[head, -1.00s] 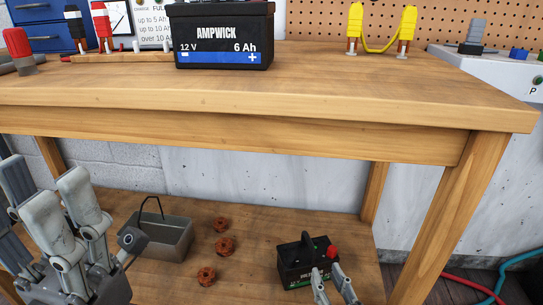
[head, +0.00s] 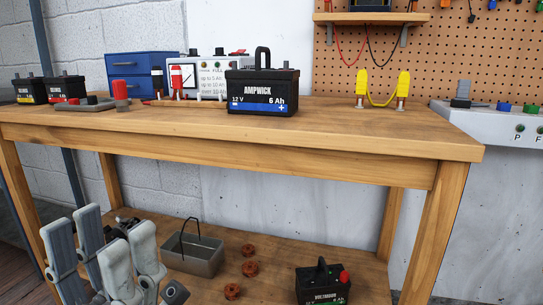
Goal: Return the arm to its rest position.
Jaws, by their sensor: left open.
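My left gripper (head: 99,231) is at the lower left in the head view, in front of the bench. Its fingers point up and stand apart, with nothing between them. My right gripper is not in this view. On the bench top (head: 330,128) stands a black AMPWICK 12 V 6 Ah battery (head: 262,92) with a blue band and a handle, clear of the gripper.
The lower shelf holds a grey bin (head: 195,255) with a handle, several small copper-brown parts (head: 249,268) and a black battery (head: 323,282) with a red terminal. Yellow-handled clips (head: 383,97), a blue drawer box (head: 137,80) and two batteries (head: 66,88) are on the bench.

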